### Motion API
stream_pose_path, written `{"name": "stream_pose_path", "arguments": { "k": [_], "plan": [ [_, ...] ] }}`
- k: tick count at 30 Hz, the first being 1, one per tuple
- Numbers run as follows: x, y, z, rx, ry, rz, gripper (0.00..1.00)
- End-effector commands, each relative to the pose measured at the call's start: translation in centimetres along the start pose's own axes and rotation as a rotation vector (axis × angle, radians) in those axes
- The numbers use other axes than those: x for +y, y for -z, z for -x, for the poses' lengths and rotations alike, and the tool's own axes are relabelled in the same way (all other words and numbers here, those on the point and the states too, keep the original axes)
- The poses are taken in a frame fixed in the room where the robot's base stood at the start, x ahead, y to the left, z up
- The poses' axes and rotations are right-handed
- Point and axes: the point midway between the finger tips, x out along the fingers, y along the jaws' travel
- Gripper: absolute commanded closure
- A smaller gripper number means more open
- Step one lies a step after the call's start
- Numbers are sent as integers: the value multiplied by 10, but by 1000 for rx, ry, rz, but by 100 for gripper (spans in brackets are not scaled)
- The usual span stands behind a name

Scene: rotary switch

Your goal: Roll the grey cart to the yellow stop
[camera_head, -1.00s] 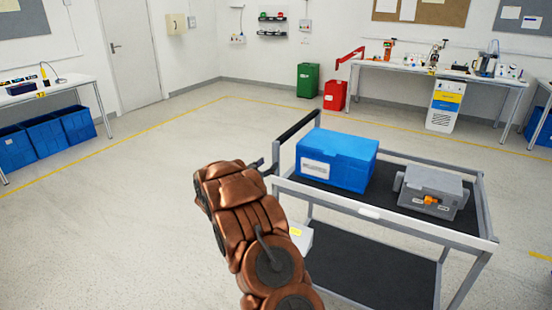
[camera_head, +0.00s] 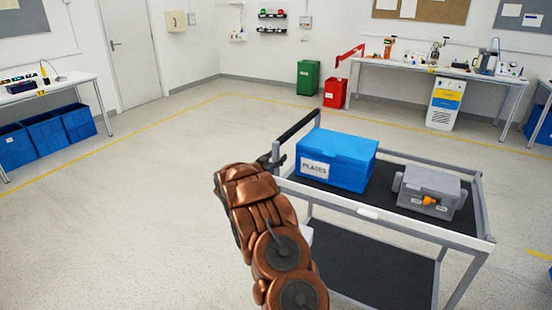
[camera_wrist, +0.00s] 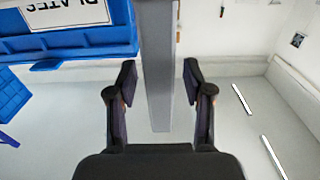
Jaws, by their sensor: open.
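The grey cart (camera_head: 420,227) stands at the right in the head view, with a dark push bar (camera_head: 298,127) raised at its left end. My gripper (camera_head: 270,160) is at that end, beside the push bar's near post and partly hidden by my arm. In the wrist view my gripper (camera_wrist: 160,82) is open, with a finger on each side of a grey bar (camera_wrist: 158,60) that looks like part of the cart frame. Gaps show on both sides of the bar. I cannot pick out a separate yellow stop; a short yellow floor mark (camera_head: 540,254) shows at the right edge.
A blue PLATES box (camera_head: 345,158) and a grey box with an orange knob (camera_head: 428,193) sit on the cart's top. A yellow line (camera_head: 150,131) crosses the floor. Green (camera_head: 308,78) and red (camera_head: 335,92) bins stand behind. The floor left of the cart is clear.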

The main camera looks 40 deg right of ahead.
Motion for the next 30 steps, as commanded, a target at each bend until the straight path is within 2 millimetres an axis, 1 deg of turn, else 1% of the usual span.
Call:
{"name": "stream_pose_path", "arguments": {
  "k": [1,2,15,30],
  "plan": [
    [0,0,0,0,0,0,51],
    [0,0,0,0,0,0,54],
    [0,0,0,0,0,0,100],
    [0,0,1,0,1,0,100]
  ]
}}
